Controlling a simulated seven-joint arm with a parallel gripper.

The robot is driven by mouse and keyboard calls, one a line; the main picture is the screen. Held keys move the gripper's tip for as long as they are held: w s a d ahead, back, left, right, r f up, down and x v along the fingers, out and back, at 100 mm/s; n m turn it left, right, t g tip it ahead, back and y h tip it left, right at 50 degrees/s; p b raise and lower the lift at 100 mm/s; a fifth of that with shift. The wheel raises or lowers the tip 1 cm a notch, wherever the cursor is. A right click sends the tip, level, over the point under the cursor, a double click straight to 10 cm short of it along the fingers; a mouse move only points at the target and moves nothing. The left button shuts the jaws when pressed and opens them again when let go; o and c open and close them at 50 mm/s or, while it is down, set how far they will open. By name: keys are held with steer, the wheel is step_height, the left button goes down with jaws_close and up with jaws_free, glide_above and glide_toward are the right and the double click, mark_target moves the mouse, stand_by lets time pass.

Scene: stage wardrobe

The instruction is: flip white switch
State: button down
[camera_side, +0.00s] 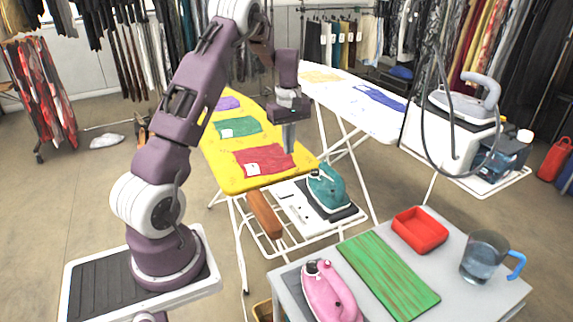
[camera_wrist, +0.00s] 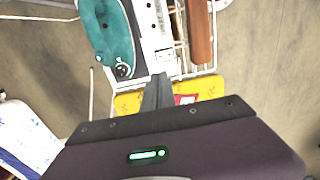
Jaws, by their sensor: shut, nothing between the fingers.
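My gripper (camera_side: 289,148) points down over the red cloth on the yellow ironing board, its fingers together and empty. In the wrist view my gripper (camera_wrist: 160,78) reaches toward the board's end. Beyond that end is a white panel (camera_side: 292,202) beside the teal iron, with small dark marks and fittings. The panel also shows in the wrist view (camera_wrist: 148,20), just ahead of my fingertips and apart from them. A white switch may be among its fittings, but I cannot pick out its lever or its position.
The teal iron (camera_side: 326,188) stands right of the panel, and a brown wooden piece (camera_side: 264,214) is at its left. A grey table (camera_side: 455,292) in front holds a pink iron (camera_side: 328,292), a green striped board (camera_side: 388,275), a red tray (camera_side: 420,243) and a jug (camera_side: 484,258).

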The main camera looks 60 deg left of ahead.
mark_target(289, 191)
step_height(289, 191, down, 14)
steer(key=shift+f, duration=0.1)
stand_by(0.5)
steer(key=shift+f, duration=0.15)
stand_by(0.3)
steer(key=shift+s+r, duration=0.3)
steer(key=shift+s, duration=0.45)
steer(key=shift+r, duration=0.1)
step_height(289, 191, up, 14)
